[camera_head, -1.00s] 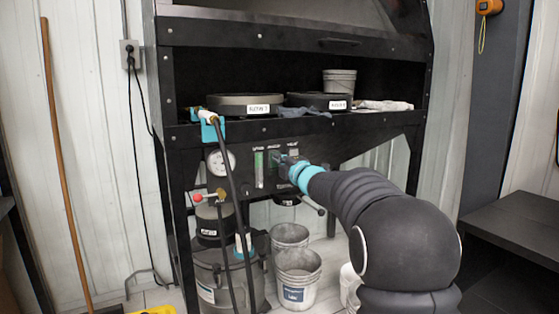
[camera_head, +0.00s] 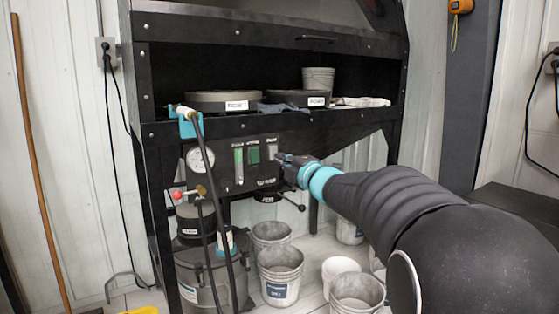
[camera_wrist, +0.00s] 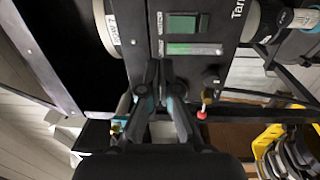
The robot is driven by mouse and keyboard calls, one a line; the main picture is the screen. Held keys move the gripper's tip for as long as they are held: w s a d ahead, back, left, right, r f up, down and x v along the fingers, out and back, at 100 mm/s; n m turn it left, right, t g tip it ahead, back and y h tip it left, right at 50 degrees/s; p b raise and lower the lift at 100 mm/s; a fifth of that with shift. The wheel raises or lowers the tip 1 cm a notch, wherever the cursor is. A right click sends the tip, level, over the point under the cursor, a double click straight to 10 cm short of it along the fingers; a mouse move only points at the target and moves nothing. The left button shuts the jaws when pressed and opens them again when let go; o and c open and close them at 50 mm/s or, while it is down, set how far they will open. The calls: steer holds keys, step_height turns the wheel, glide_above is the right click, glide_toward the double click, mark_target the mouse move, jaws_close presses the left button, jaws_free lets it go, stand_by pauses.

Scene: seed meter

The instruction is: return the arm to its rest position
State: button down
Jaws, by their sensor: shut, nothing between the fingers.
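My gripper (camera_head: 281,158) is shut and empty. In the head view it reaches in from the right, its tips in front of the right end of the machine's control panel (camera_head: 220,168). I cannot tell whether the tips touch the panel. In the wrist view my gripper (camera_wrist: 159,68) points at the panel, where a green display (camera_wrist: 182,24) and a green lit strip show. The arm is stretched out forward, with a teal ring behind the gripper.
Below the panel stand a grey canister (camera_head: 212,277) with hoses and several buckets, one a labelled bucket (camera_head: 281,274). A lever (camera_head: 293,203) juts out under the panel. A dark bench (camera_head: 517,213) is at the right. A wooden pole (camera_head: 38,160) leans at the left.

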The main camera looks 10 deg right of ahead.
steer(key=d+f+m+g+h, duration=0.2)
steer(key=d+f+m+h, duration=0.4)
steer(key=d+f+m, duration=0.2)
steer(key=s+d+f+m+g+h, duration=0.25)
steer(key=s+f+m+g, duration=0.25)
steer(key=s+f+m, duration=0.45)
steer(key=s+a+f+m+g+p, duration=0.1)
steer(key=s+a+f+m+g, duration=0.2)
steer(key=s, duration=0.7)
steer(key=s+a+f+m+g+p, duration=0.1)
steer(key=s+a+g, duration=0.25)
steer(key=s, duration=0.65)
steer(key=s+a+r+t+y+p, duration=0.1)
steer(key=s+a+r+y, duration=0.1)
steer(key=s+a, duration=0.5)
steer(key=s, duration=0.4)
steer(key=shift+s+a+y, duration=0.35)
steer(key=shift+s+a, duration=0.05)
